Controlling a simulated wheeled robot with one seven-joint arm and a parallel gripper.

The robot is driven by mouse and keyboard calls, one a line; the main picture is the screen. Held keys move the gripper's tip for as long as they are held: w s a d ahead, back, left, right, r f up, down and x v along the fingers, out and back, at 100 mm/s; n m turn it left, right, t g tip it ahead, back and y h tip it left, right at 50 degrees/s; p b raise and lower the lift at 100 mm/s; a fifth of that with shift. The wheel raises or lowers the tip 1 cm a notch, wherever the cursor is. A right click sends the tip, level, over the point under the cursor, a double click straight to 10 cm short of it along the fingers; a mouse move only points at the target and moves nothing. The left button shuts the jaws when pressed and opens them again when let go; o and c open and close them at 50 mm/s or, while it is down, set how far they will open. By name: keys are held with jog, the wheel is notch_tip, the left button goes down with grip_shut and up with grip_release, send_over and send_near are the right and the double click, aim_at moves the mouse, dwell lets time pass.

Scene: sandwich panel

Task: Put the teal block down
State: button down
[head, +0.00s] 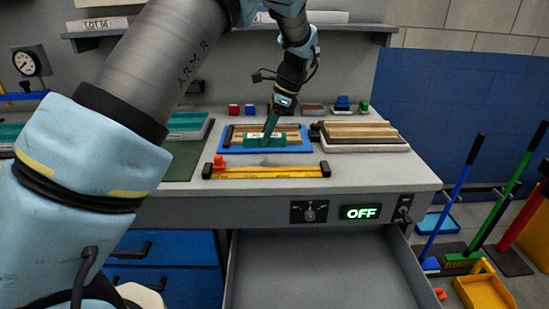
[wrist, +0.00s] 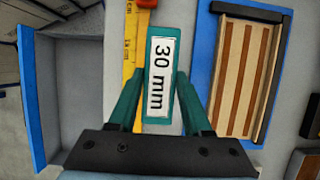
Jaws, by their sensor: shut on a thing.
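The teal block (head: 265,142) has a white label, which reads "30 mm" in the wrist view (wrist: 162,75). My gripper (head: 269,128) points down with its teal fingers on the block. In the wrist view, the fingers stand on both sides of the block and hold it. In the head view, the block overlaps the front of the blue tray (head: 302,149). In the wrist view, it lies between the yellow ruler (wrist: 131,50) and that tray. I cannot tell whether its underside touches anything.
The yellow ruler bar (head: 270,172) with an orange piece runs along the bench front. The blue tray holds wooden strips; a stack of boards (head: 362,134) is to its right. A drawer (head: 325,270) stands open below the bench, beneath a sign reading OFF (head: 360,212).

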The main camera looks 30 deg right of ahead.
jog(key=shift+f+p, duration=0.7)
jog(key=shift+f, duration=2.55)
jog(key=shift+f, duration=0.2)
jog(key=shift+c, duration=1.7)
grip_release()
jog(key=shift+a, duration=0.1)
